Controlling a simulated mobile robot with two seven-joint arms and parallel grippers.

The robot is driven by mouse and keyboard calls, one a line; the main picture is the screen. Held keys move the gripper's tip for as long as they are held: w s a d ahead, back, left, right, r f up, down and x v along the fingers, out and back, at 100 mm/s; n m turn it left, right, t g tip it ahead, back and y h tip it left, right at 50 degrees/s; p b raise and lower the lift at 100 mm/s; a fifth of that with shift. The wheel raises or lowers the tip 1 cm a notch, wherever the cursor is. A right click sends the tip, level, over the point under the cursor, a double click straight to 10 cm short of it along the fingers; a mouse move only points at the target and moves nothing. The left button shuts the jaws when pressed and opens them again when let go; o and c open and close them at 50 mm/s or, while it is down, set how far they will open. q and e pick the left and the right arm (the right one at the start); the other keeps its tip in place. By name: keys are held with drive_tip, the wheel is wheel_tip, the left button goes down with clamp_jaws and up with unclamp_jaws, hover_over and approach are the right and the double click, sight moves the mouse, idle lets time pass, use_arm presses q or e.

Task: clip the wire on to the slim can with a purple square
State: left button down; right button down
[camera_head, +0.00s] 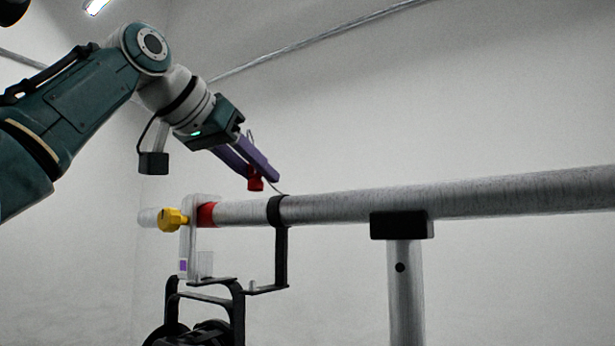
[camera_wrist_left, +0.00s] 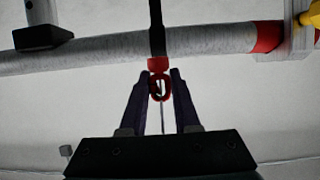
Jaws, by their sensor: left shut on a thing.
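The dark can (camera_head: 200,334) hangs at the bottom of the head view, cut off by the lower edge. A pale clamp (camera_head: 186,240) above it bears a small purple square (camera_head: 183,266) and a yellow knob (camera_head: 172,219). My left gripper (camera_head: 262,177), with purple fingers, is shut on a red clip (camera_head: 255,183) just above the pipe. In the left wrist view the red clip (camera_wrist_left: 160,88) sits between the fingertips (camera_wrist_left: 160,76), with a thin wire (camera_wrist_left: 168,118) hanging from it. The wire's far end cannot be made out. My right gripper is not in view.
A grey pipe (camera_head: 440,195) with a red band (camera_head: 207,214) runs across, resting on a black-topped post (camera_head: 402,224). A black strap and bracket (camera_head: 281,255) hang from the pipe below the gripper. The space above the pipe to the right is clear.

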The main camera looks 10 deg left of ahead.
sight(250, 188)
use_arm(q)
drive_tip(key=shift+f, duration=0.3)
drive_tip(key=shift+f+b, duration=0.35)
drive_tip(key=shift+b, duration=0.1)
drive_tip(key=shift+f+b, duration=0.7)
drive_tip(key=shift+f, duration=0.3)
drive_tip(key=shift+f+b, duration=0.5)
drive_tip(key=shift+f, duration=0.2)
drive_tip(key=shift+f+b, duration=0.7)
drive_tip(key=shift+f, duration=0.35)
drive_tip(key=shift+f, duration=0.35)
drive_tip(key=shift+f+b, duration=0.65)
drive_tip(key=shift+b, duration=0.05)
drive_tip(key=shift+f+b, duration=0.45)
drive_tip(key=shift+f, duration=0.25)
drive_tip(key=shift+f, duration=0.3)
